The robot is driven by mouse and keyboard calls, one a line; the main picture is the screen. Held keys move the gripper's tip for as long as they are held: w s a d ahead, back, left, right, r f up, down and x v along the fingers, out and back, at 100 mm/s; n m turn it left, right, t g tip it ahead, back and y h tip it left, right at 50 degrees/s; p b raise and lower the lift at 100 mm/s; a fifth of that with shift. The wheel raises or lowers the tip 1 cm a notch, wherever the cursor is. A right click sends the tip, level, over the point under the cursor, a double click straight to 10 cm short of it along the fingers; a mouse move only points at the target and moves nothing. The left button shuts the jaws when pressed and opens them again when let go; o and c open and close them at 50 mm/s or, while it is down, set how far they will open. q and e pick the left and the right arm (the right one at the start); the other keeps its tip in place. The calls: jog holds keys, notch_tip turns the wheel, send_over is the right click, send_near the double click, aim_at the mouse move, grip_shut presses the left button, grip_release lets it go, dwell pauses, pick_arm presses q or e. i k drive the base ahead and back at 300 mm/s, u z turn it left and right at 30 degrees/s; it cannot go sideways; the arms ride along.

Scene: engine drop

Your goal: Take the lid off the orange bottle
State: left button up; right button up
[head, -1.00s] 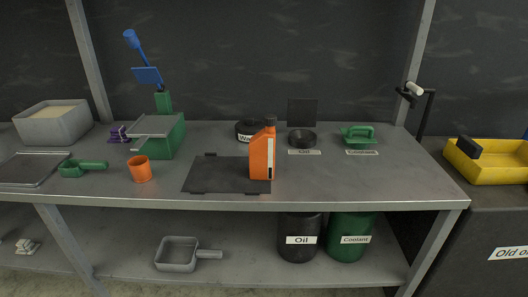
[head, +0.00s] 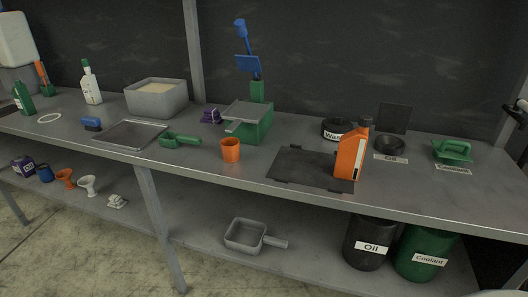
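The orange bottle (head: 350,157) stands upright on the right part of the grey workbench, at the right edge of a dark mat (head: 301,167). Its dark lid (head: 366,122) is on top of it. A white strip runs down the bottle's side. Neither of my grippers shows in the head view.
An orange cup (head: 230,150), a green scoop (head: 180,140) and a green box with a grey plate (head: 248,118) stand left of the mat. Black round openings labelled Waste and Oil (head: 391,144) and a green lid (head: 452,151) lie behind and right. Bins (head: 368,241) stand below.

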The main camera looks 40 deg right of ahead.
aim_at(352, 145)
jog(key=u, duration=1.75)
jog(key=k, duration=1.5)
jog(key=z, duration=1.9)
